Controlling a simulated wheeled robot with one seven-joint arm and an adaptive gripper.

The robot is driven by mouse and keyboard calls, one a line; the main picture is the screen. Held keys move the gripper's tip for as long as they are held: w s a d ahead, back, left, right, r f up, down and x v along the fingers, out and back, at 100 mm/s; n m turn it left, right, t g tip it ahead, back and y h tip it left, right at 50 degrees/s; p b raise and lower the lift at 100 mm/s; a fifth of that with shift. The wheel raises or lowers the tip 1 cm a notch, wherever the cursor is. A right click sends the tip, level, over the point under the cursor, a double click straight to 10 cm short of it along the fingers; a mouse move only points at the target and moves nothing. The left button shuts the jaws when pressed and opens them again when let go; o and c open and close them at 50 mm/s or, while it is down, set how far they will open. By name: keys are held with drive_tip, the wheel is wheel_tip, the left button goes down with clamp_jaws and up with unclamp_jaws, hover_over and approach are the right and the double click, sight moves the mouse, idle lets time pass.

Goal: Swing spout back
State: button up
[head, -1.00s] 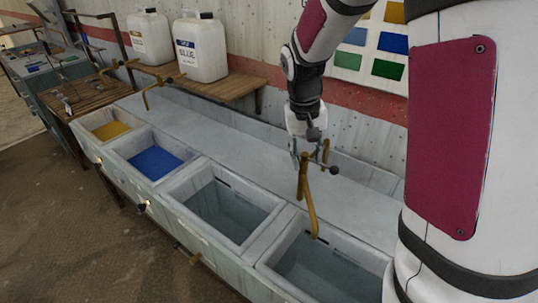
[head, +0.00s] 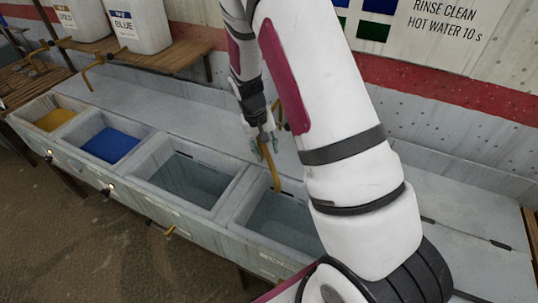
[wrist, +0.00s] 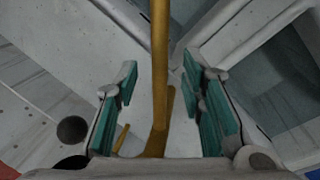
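The brass spout (head: 269,165) rises behind the basins and hangs down, its end near the back edge of the fourth, rightmost visible basin (head: 278,222). My gripper (head: 261,142) is at the spout's upper part, partly covered by my arm. In the wrist view, my gripper (wrist: 160,82) has its two teal-padded fingers apart. The spout (wrist: 160,45) runs between them with a gap on each side. My arm hides the spout's base and handles in the head view.
A yellow-filled basin (head: 55,119) and a blue-filled basin (head: 110,145) lie to the left, with a grey basin (head: 187,180) beside them. Another brass spout (head: 92,72) stands behind them. A white BLUE jug (head: 138,27) is on the wooden shelf (head: 165,57). The wall is close behind.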

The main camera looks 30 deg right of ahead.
sight(269, 158)
drive_tip(key=shift+d+f, duration=0.15)
drive_tip(key=shift+f, duration=0.65)
drive_tip(key=shift+d+f, duration=0.15)
drive_tip(key=shift+f, duration=0.6)
clamp_jaws()
